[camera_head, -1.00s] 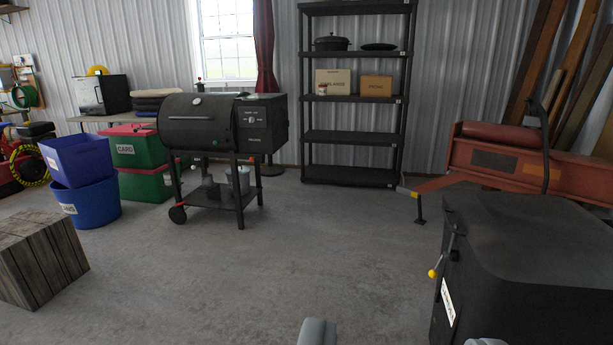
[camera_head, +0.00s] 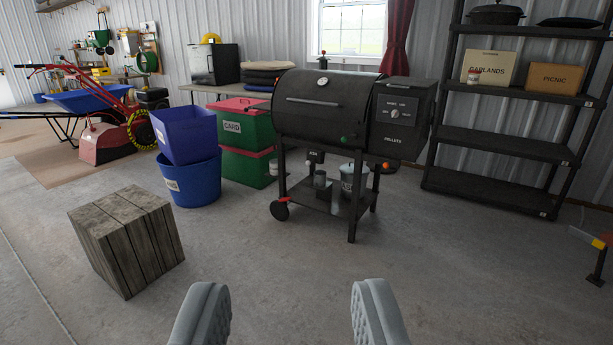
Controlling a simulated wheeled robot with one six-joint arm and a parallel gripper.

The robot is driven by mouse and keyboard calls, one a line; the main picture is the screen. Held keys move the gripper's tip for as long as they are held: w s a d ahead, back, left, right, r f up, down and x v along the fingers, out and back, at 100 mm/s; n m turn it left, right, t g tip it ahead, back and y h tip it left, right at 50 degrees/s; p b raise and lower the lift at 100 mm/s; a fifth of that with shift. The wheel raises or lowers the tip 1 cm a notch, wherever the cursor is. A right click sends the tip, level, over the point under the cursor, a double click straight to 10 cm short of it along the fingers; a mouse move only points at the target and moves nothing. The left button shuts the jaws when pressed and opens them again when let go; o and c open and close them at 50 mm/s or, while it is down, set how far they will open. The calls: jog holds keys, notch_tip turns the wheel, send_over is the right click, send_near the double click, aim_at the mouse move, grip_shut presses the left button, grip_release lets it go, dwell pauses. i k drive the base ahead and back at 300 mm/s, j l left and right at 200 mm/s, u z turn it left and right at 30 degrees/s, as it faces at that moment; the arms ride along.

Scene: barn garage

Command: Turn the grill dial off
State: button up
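The black pellet grill (camera_head: 322,107) stands ahead, a little right of centre, on legs with a lower shelf. Its side hopper carries a dark control panel (camera_head: 397,108) with a small light dial (camera_head: 395,114) in the middle. The panel's lettering and the dial's setting are too small to read. My gripper (camera_head: 291,318) shows at the bottom of the view. Its two grey fingers are wide apart with nothing between them. It is well short of the grill and touches nothing.
A wooden block (camera_head: 127,240) stands on the floor at left. Blue bins (camera_head: 190,160) and stacked red-and-green boxes (camera_head: 245,135) are left of the grill. A black shelf rack (camera_head: 505,143) stands at right. The concrete floor before the grill is clear.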

aim_at(396, 113)
jog(key=i+z, duration=0.15)
jog(key=i, duration=0.35)
jog(key=i+j+z, duration=0.1)
jog(key=i, duration=0.4)
jog(key=i+j+z, duration=0.15)
jog(key=i, duration=0.3)
jog(key=i+j+z, duration=0.1)
jog(key=i+j, duration=0.2)
jog(key=i, duration=0.2)
jog(key=i+j+z, duration=0.6)
jog(key=i, duration=0.2)
